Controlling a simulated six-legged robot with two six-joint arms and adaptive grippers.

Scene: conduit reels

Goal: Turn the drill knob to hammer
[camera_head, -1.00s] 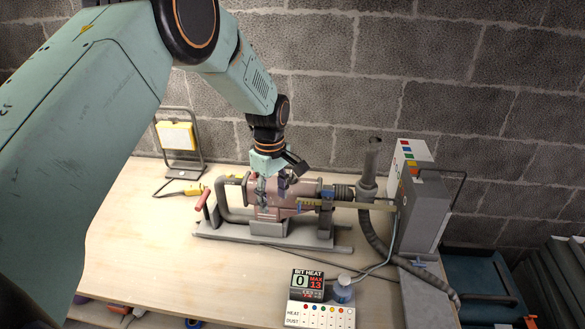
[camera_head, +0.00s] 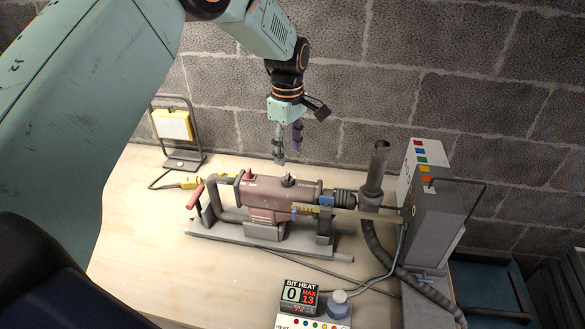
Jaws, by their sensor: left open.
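The drill (camera_head: 267,199) is a dusty red-brown body lying on a grey metal stand, its red-tipped side handle (camera_head: 195,197) at the left. A small dark knob (camera_head: 288,181) sits on top of the drill body; I cannot read which setting it points to. My left gripper (camera_head: 288,157) hangs from above with its fingers pointing down, open and empty. Its fingertips are just above the knob and appear apart from it. My right gripper is not in view.
A grey unit with coloured squares (camera_head: 429,190) and an upright pipe (camera_head: 377,168) stand right of the drill. A yellow work lamp (camera_head: 172,125) stands back left. The bench's front left is clear.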

